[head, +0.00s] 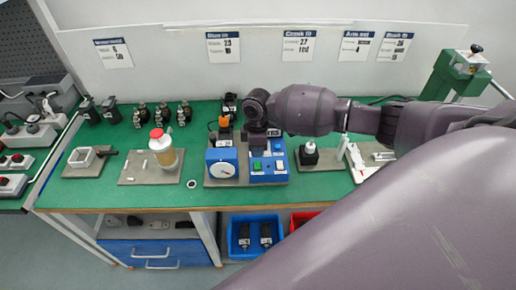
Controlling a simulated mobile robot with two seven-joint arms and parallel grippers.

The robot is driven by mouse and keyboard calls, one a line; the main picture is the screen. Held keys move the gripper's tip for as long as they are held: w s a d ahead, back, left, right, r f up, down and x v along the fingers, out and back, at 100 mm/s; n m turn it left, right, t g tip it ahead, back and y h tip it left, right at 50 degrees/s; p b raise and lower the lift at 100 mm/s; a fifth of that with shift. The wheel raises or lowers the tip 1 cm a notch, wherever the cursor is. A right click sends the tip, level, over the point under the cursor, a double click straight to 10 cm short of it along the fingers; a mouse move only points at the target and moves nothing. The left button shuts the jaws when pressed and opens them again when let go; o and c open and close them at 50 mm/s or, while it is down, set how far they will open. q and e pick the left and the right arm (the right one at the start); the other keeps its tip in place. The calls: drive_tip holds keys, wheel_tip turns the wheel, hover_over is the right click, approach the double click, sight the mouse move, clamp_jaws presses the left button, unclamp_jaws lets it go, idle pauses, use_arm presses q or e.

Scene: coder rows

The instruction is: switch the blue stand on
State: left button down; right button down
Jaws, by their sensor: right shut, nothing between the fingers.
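The blue stand sits on a grey base plate (214,181) on the green bench. Its left part is a blue box with a white round dial (222,168). Its right part is a blue control panel (268,177) with a green button (257,166) and a light button beside it. My right arm reaches in from the right, and my right gripper (257,149) points down at the back of the panel, shut and empty. It hides part of the panel's back; I cannot tell whether the fingers touch it. My left gripper is out of view.
A plate with a red-capped bottle (162,148) stands left of the stand. A small white-topped dark block (309,150) stands to the right. Several dark fittings (163,115) line the back. My arm covers the right foreground.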

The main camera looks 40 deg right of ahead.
wheel_tip(320, 180, up, 10)
drive_tip(key=w, duration=0.1)
drive_tip(key=shift+d+b, duration=0.3)
drive_tip(key=shift+f, duration=0.1)
drive_tip(key=m+t+y, duration=0.1)
drive_tip(key=t+y, duration=0.1)
hover_over(257, 162)
drive_tip(key=s+a, duration=0.2)
drive_tip(key=a, duration=0.3)
wheel_tip(257, 162, down, 9)
drive_tip(key=s+a+f+m+t, duration=0.1)
drive_tip(key=f, duration=0.1)
drive_tip(key=s+a+f+m+t, duration=0.1)
drive_tip(key=s+a+f+t, duration=0.1)
drive_tip(key=s+a+f+m+t+y, duration=0.1)
drive_tip(key=s+f, duration=0.1)
drive_tip(key=shift+s+a+t, duration=0.2)
drive_tip(key=shift+a+t, duration=0.1)
drive_tip(key=shift+a, duration=0.05)
drive_tip(key=s+d+m+t+h, duration=0.2)
drive_tip(key=s+m+t, duration=0.1)
drive_tip(key=s, duration=0.3)
drive_tip(key=s+d+f+m+t+h, duration=0.1)
drive_tip(key=s+d+m+t+h, duration=0.1)
drive_tip(key=s, duration=0.5)
drive_tip(key=shift+d+f+m+t, duration=0.15)
drive_tip(key=shift+d+m+t, duration=0.45)
drive_tip(key=shift+m, duration=0.2)
drive_tip(key=shift+s, duration=0.15)
